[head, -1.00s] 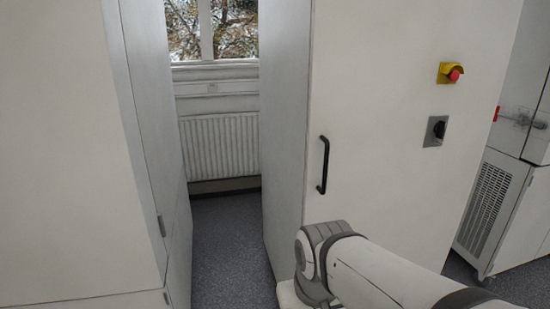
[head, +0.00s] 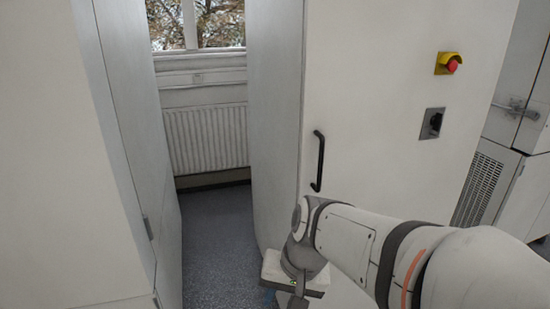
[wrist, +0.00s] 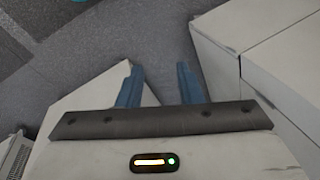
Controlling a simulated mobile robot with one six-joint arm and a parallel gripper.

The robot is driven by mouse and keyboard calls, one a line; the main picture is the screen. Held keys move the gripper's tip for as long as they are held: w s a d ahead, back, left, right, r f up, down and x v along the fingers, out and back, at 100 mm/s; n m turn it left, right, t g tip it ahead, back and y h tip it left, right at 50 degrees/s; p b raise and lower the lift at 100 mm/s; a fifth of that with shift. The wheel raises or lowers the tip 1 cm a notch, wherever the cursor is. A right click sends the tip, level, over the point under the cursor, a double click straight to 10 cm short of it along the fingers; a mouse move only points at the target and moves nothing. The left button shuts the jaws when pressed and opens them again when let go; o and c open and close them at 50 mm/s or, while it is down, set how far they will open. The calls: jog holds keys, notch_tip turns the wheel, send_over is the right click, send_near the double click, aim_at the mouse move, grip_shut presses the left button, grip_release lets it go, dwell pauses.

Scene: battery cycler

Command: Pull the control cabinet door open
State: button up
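The control cabinet door (head: 385,60) is the pale front panel right of centre in the head view and looks shut. Its black vertical bar handle (head: 319,160) is near the door's left edge. My arm crosses the lower part of the door. My gripper (wrist: 157,75) shows two blue fingers spread apart with nothing between them in the wrist view. In the head view the gripper is at the bottom edge, below the handle and apart from it, and mostly cut off. The handle is not seen in the wrist view.
A yellow-backed red emergency button (head: 451,66) and a black rotary switch (head: 433,123) sit on the door. A pale cabinet (head: 60,150) stands at left. A grey floor gap (head: 215,230) leads to a radiator (head: 207,139). A vented unit (head: 480,190) stands at right.

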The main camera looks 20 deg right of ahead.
aim_at(322, 163)
jog(key=w+d+r+m+t+y+p, duration=0.1)
jog(key=w+r+m+t+y, duration=0.25)
jog(key=w+m, duration=0.4)
jog(key=w+d+r+m+t+y+p, duration=0.1)
jog(key=w+r+m+t+y, duration=0.1)
jog(key=w+m+y, duration=0.4)
jog(key=w+d+r+m+t+h+p, duration=0.15)
jog(key=w+d+m+t+h, duration=0.3)
jog(key=w+d+m, duration=0.5)
jog(key=w+d+r+m+t+h+p, duration=0.15)
jog(key=w+d+m+t+h, duration=0.4)
jog(key=d, duration=0.65)
jog(key=shift+m+y, duration=0.55)
jog(key=shift+y, duration=0.4)
jog(key=x, duration=0.1)
jog(key=p+x, duration=0.1)
jog(key=x, duration=0.3)
jog(key=shift+w+a+r, duration=0.1)
jog(key=shift+w+a, duration=0.05)
jog(key=shift+a, duration=0.3)
jog(key=shift+c, duration=0.4)
grip_shut()
